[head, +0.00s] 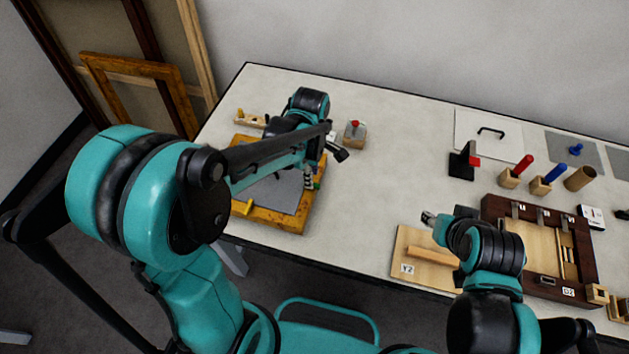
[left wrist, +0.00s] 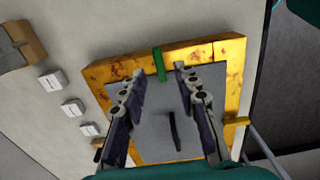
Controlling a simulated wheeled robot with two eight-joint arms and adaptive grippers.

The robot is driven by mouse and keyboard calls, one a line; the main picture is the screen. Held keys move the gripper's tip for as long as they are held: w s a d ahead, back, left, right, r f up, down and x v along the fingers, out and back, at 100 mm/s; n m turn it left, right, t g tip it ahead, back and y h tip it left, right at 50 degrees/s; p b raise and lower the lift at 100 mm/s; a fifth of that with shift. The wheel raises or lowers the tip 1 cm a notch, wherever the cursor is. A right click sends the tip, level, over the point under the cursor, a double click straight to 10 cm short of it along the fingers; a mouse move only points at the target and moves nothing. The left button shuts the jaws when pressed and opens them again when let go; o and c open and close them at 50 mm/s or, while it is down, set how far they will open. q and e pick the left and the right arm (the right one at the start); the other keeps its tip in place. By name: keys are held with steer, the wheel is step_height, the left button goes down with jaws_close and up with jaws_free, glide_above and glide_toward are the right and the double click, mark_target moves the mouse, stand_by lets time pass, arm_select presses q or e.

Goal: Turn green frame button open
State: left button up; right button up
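The gilt frame (head: 264,217) lies on the table around a grey panel (head: 285,196), and it fills much of the left wrist view (left wrist: 226,60). The green frame button (left wrist: 159,65) lies across the frame's top side in that view, its inner end reaching over the panel (left wrist: 150,120). A yellow button (left wrist: 238,121) sits on the right side; it also shows in the head view (head: 242,207). My left gripper (left wrist: 159,72) is open above the frame, its fingertips on either side of the green button. Contact is unclear. My right gripper (head: 428,218) is above a wooden board, its fingers small.
A small block with a red knob (head: 355,133) stands beyond the frame. White labelled blocks (left wrist: 72,105) lie beside it. The wooden board (head: 412,268) and a brown tray (head: 497,208) are at right. The middle of the table is clear.

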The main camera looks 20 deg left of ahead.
arm_select(q)
steer(key=shift+f+b, duration=0.35)
steer(key=shift+f, duration=1.2)
jaws_close()
